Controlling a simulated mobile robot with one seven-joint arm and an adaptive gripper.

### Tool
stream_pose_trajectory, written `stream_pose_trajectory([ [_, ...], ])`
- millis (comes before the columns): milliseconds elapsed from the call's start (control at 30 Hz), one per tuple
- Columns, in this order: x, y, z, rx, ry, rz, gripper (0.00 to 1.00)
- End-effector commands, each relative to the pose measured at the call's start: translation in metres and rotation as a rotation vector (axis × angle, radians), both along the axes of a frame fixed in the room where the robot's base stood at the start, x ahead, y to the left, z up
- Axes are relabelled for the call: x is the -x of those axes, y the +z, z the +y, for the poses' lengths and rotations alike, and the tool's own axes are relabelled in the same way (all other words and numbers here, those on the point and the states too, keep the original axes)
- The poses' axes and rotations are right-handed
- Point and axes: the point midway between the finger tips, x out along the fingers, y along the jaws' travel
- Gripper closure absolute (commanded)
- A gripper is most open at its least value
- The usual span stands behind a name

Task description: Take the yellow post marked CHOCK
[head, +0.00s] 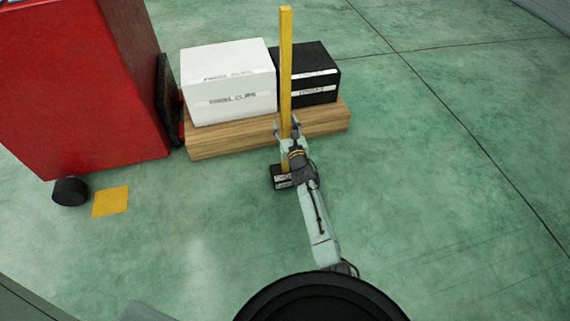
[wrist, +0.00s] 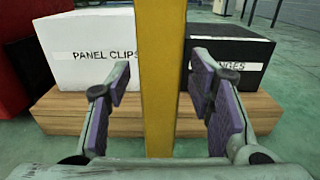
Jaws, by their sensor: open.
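The yellow post (head: 286,60) stands upright on a small black base block (head: 281,178) in the head view. The block carries a white label that is partly hidden by my arm and too small to read. My gripper (head: 288,128) is open at the lower part of the post. In the wrist view the post (wrist: 160,75) runs vertically between my gripper's two purple-padded fingers (wrist: 160,108), with a gap on each side. The post's foot is hidden in that view.
Behind the post, a wooden plank platform (head: 225,138) bears a white box (head: 228,85) labelled PANEL CLIPS and a black box (head: 312,72). A red cabinet (head: 70,80) on casters stands at the left. A yellow square (head: 110,201) marks the floor. The floor at right is clear.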

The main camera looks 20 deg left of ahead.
Motion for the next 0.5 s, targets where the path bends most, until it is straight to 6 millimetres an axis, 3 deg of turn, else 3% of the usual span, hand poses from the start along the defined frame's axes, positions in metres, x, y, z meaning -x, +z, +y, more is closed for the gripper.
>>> stream_pose_trajectory([
  [67,0.0000,-0.0001,0.0000,0.000,0.000,0.000,0.52],
  [500,-0.0002,0.0001,0.0000,0.000,0.000,0.000,0.82],
])
